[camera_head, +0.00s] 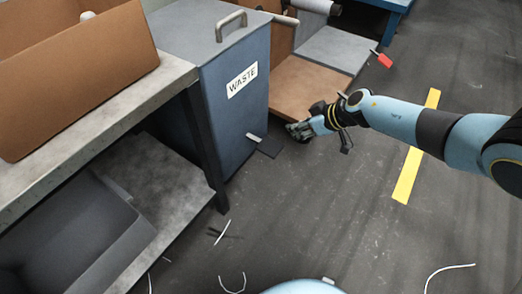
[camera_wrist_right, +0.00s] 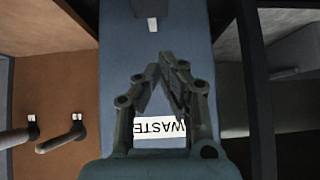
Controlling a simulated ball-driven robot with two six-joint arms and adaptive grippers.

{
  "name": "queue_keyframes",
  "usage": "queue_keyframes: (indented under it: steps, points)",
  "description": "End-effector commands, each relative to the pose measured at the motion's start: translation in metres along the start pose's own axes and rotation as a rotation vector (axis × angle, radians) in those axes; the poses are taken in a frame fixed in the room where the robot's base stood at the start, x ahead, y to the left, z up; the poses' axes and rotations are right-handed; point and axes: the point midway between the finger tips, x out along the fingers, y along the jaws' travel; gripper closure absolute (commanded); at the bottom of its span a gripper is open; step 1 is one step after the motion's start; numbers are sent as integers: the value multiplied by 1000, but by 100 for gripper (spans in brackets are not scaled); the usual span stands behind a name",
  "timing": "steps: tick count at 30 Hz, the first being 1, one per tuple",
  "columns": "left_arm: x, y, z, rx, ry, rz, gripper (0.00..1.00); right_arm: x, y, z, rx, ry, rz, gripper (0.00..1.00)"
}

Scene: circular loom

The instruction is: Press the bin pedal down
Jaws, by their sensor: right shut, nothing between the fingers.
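The blue-grey waste bin (camera_head: 232,110) stands upright with its lid down and a WASTE label on its front. Its dark pedal plate (camera_head: 269,146) sticks out low at the front, beside a small pale tab. In the right wrist view the bin front (camera_wrist_right: 120,60) fills the middle, label upside down, and what looks like the pedal (camera_wrist_right: 151,8) is at the top edge. My right gripper (camera_head: 292,130) is shut and empty, just right of the pedal and apart from it in the picture; its fingers show in the wrist view (camera_wrist_right: 160,62). My left gripper is out of view.
A workbench (camera_head: 120,100) with a cardboard box (camera_head: 75,75) stands left of the bin. A brown board or carton (camera_head: 305,88) lies behind my gripper. White strips (camera_head: 222,232) lie on the floor. The floor around the yellow line (camera_head: 410,170) is mostly clear.

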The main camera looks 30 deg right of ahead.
Motion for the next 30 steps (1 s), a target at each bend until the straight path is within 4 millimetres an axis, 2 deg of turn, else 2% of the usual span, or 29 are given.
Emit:
queue_keyframes:
  steps: [1,5,19,25,30]
  points:
    - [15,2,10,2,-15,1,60,12,7,7,-6,0,6,100]
    - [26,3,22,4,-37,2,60,20,18,1,-16,13,17,100]
    - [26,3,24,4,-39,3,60,22,20,-5,-17,22,20,100]
    - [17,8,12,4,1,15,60,43,20,-1,-16,19,18,100]
    - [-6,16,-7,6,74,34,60,73,20,2,-15,16,18,100]
